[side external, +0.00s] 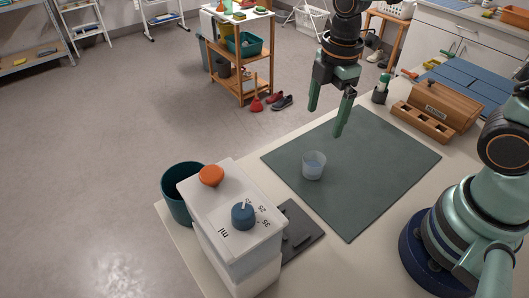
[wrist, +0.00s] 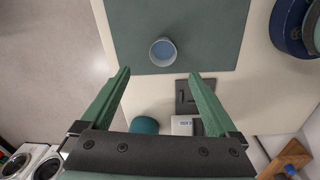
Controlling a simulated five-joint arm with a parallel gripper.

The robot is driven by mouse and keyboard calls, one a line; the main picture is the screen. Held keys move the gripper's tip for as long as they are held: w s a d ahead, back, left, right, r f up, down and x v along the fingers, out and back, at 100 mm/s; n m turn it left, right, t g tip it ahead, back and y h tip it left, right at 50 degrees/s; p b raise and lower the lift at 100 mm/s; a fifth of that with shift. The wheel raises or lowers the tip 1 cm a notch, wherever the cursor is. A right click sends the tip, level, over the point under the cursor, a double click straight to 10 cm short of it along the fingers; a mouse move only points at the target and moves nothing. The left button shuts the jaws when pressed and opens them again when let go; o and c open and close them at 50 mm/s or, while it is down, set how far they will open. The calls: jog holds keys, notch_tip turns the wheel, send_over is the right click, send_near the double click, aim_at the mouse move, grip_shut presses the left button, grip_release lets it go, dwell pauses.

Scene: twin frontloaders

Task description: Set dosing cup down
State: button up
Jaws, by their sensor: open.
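The dosing cup (side external: 314,165) is a small translucent cup with a bluish inside. It stands upright on the dark green mat (side external: 375,165), near the mat's left part in the side external view. In the wrist view the cup (wrist: 163,51) is seen from above, ahead of and between the fingertips, apart from both. My gripper (side external: 326,119) has green fingers spread wide with nothing between them. It hangs above the mat, clear of the cup; it also shows in the wrist view (wrist: 160,73).
A white dispenser box (side external: 213,188) with an orange knob and a blue knob stands front left, beside a dark teal bin (side external: 175,194). A dark flat plate (side external: 300,232) lies next to it. A wooden box (side external: 440,106) stands at the back right. Much of the mat is bare.

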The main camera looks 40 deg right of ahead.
jog(key=s+d+r+m+t, duration=0.3)
jog(key=r+m, duration=0.6)
jog(key=m, duration=0.7)
jog(key=shift+s+d+r+t, duration=0.2)
jog(key=shift+d+r+t, duration=0.05)
jog(key=shift+d+t, duration=0.85)
